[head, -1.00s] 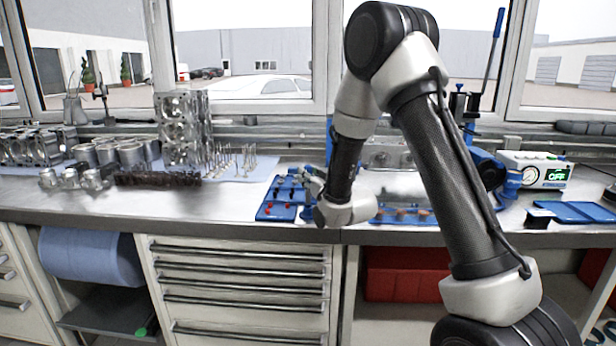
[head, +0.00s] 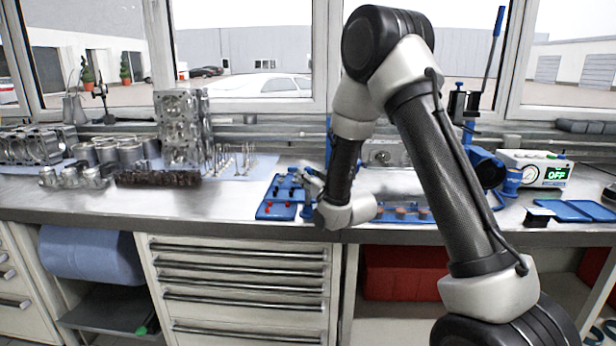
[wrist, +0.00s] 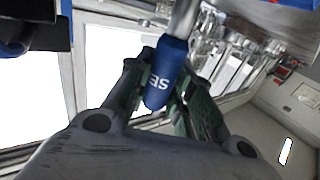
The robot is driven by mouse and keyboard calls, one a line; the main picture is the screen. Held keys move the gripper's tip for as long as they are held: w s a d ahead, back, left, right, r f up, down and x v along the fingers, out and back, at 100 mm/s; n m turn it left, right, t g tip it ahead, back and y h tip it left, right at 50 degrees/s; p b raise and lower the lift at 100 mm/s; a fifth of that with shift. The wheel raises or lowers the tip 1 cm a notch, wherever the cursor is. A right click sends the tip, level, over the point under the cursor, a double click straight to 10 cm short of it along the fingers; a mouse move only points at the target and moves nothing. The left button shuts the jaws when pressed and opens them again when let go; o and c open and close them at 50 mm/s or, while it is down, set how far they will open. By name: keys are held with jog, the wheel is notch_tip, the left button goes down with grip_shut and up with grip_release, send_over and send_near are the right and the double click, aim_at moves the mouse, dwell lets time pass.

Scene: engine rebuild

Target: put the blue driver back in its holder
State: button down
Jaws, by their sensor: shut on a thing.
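My gripper (wrist: 160,78) is shut on the blue driver (wrist: 164,68) in the wrist view. Its rounded blue handle with white letters lies between the two green-grey fingers. A metal shaft runs from the handle to the top edge, where its end is cut off. In the head view my gripper (head: 312,184) is small and partly hidden by my wrist, beside and above the right side of a blue tray (head: 268,212). That tray carries red and dark pieces. I cannot tell which part of it is the driver's holder.
A second blue tray (head: 424,217) with orange-brown pieces lies right of my wrist, partly hidden. A crankshaft-like dark part (head: 158,179) and valves (head: 230,160) stand to the left. Bare bench (head: 225,202) lies left of the first tray.

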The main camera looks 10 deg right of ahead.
jog(key=shift+f, duration=1.45)
jog(key=c, duration=1.2)
grip_release()
jog(key=s+d+r+m+g+h, duration=0.1)
jog(key=s+d+r+g, duration=0.1)
jog(key=s+d+r, duration=0.3)
jog(key=s+d+r+g+h, duration=0.1)
jog(key=s+d+g+h, duration=0.1)
jog(key=s, duration=0.4)
jog(key=s+d+r+m+g+h, duration=0.1)
jog(key=s+d+r+g, duration=0.1)
jog(key=s+d+r, duration=0.3)
jog(key=s+d+g, duration=0.1)
jog(key=s+g, duration=0.1)
jog(key=s, duration=0.7)
jog(key=s+d+g, duration=0.1)
jog(key=s+g, duration=0.1)
jog(key=s, duration=0.7)
jog(key=s+d+m+g+h, duration=0.1)
jog(key=s+g, duration=0.2)
jog(key=s, duration=0.6)
jog(key=shift+s+r, duration=0.3)
jog(key=shift+r, duration=0.05)
